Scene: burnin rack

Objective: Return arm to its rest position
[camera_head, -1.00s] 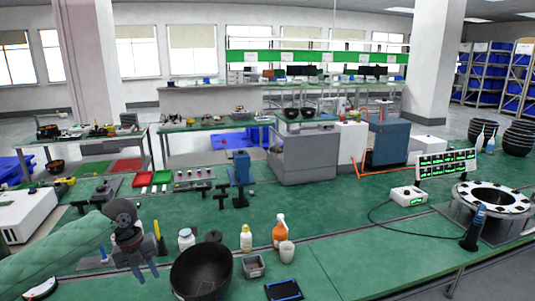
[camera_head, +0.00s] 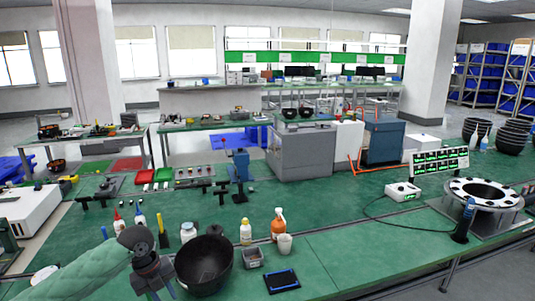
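My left arm, in a green sleeve (camera_head: 75,272), comes in from the lower left in the head view. Its dark gripper (camera_head: 161,295) points down at the bottom edge, just left of the black bowl (camera_head: 205,262). Its two fingers look spread apart with nothing seen between them; their tips are close to or past the frame edge. My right arm and gripper are not in view.
Near the gripper stand red- and blue-capped bottles (camera_head: 119,221), a white jar (camera_head: 188,232) and a yellow upright tool (camera_head: 162,230). A grey tin (camera_head: 253,257), a cup (camera_head: 284,244), an orange bottle (camera_head: 279,224) and a tablet (camera_head: 282,281) lie right.

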